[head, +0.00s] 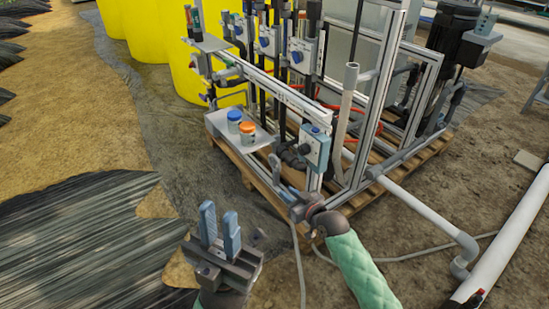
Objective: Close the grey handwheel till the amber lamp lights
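My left gripper (219,226) is in the lower middle of the head view. Its two blue-grey fingers point up and stand apart, with nothing between them. A pale teal box (316,148) with a blue knob is on the front post. I cannot make out a lit amber lamp.
A small shelf (221,122) holds a blue-lidded jar (234,121) and an orange-lidded jar (247,132). Yellow tanks (195,75) stand behind. Black sheeting (75,235) covers the ground at left.

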